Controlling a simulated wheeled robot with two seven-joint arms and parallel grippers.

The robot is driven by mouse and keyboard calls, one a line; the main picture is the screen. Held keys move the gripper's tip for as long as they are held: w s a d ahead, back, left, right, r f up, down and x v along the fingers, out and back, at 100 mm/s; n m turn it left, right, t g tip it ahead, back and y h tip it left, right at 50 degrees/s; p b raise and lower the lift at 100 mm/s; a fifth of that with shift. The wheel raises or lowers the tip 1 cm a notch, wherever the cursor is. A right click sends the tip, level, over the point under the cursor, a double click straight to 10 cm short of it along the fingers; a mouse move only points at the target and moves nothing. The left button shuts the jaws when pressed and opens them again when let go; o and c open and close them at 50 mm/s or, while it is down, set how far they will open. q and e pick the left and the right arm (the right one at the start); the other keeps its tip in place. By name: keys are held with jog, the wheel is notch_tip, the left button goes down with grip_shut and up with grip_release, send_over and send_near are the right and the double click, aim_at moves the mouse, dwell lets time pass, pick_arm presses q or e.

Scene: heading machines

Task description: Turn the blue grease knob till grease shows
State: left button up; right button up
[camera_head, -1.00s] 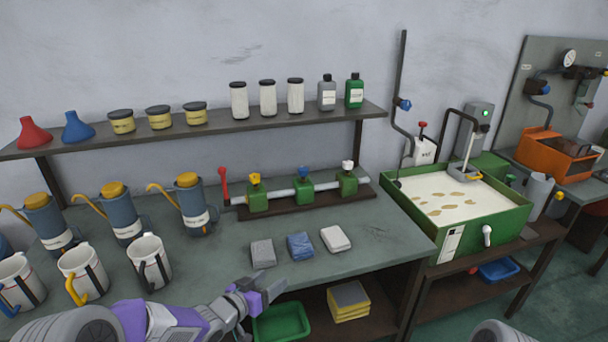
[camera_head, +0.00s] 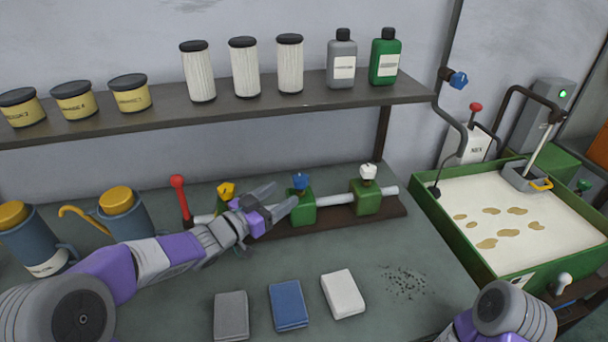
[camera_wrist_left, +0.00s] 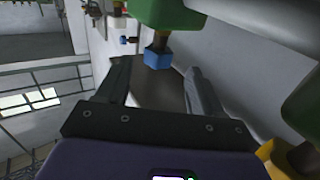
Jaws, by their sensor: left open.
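The blue grease knob (camera_head: 300,181) stands on top of the middle green block (camera_head: 302,209) of a row of blocks on a metal bar. My left gripper (camera_head: 284,198) is open and empty, just left of the knob, its fingers pointing toward it. In the left wrist view the blue knob (camera_wrist_left: 157,57) appears ahead, between the open fingers (camera_wrist_left: 160,82) and apart from them. No grease can be made out at the block. My right gripper is out of view; only part of my right arm shows at the lower right.
A yellow knob (camera_head: 226,190), partly behind my left arm, and a white knob (camera_head: 368,171) flank the blue one. A red lever (camera_head: 180,197) stands at the bar's left end. The shelf (camera_head: 250,108) with bottles hangs above. Folded cloths (camera_head: 288,305) lie in front.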

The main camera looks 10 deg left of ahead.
aim_at(298, 187)
pick_arm(q)
jog(key=b+x, duration=0.1)
jog(key=x, duration=0.5)
jog(key=shift+w+d, duration=0.1)
jog(key=shift+d, duration=0.2)
jog(key=shift+w+d+b, duration=0.15)
jog(key=shift+w+b, duration=0.15)
jog(key=c, duration=0.9)
